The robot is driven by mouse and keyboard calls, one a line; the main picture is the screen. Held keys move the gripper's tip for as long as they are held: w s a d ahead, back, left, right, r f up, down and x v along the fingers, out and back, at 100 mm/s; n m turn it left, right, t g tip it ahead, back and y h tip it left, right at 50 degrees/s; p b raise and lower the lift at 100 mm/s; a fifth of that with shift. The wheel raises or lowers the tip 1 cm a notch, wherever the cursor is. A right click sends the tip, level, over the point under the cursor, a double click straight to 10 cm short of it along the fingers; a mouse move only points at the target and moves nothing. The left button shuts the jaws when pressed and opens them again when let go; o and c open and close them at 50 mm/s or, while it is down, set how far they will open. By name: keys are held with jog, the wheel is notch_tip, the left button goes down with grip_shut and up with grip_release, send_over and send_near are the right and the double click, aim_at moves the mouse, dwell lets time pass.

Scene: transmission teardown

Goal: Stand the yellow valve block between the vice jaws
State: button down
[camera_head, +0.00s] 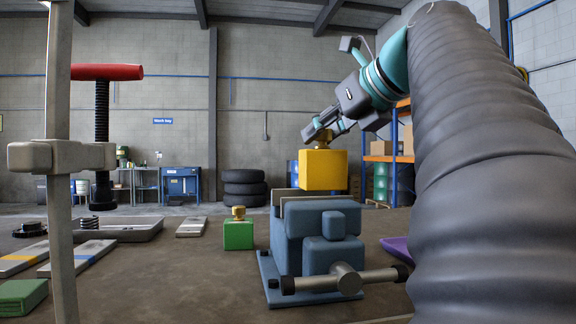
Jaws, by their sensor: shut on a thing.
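The yellow valve block (322,171) is upright in my gripper (322,140), which is shut on the brass-coloured fitting at its top. The block is at the top of the blue vice (303,235), over the jaws (300,194). Its lower edge appears about level with the jaw tops. I cannot tell whether it touches them or how deep it sits, because the near jaw and vice body hide the gap.
A green block with a brass top (238,234) stands left of the vice. Flat plates (78,257), a grey tray (118,231) and a green block (22,297) lie at left. A post (60,180) and a red-handled press screw (103,130) rise there. A purple item (398,248) lies right.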

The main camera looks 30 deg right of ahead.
aim_at(309, 163)
jog(key=shift+w+a+f+b, duration=0.2)
jog(key=shift+w+a+f, duration=0.2)
jog(key=shift+a, duration=0.15)
jog(key=shift+w+a+f+b, duration=0.15)
jog(key=shift+w+a+f, duration=0.2)
jog(key=shift+a, duration=0.2)
jog(key=shift+f+b, duration=0.85)
jog(key=shift+f, duration=1.1)
jog(key=shift+f, duration=0.2)
jog(key=c, duration=0.8)
grip_release()
jog(key=shift+c, duration=0.2)
jog(key=shift+s+r, duration=0.15)
jog(key=shift+r, duration=0.1)
jog(key=p+v, duration=0.2)
jog(key=v, duration=0.9)
jog(key=shift+s, duration=0.3)
jog(key=shift+r, duration=0.1)
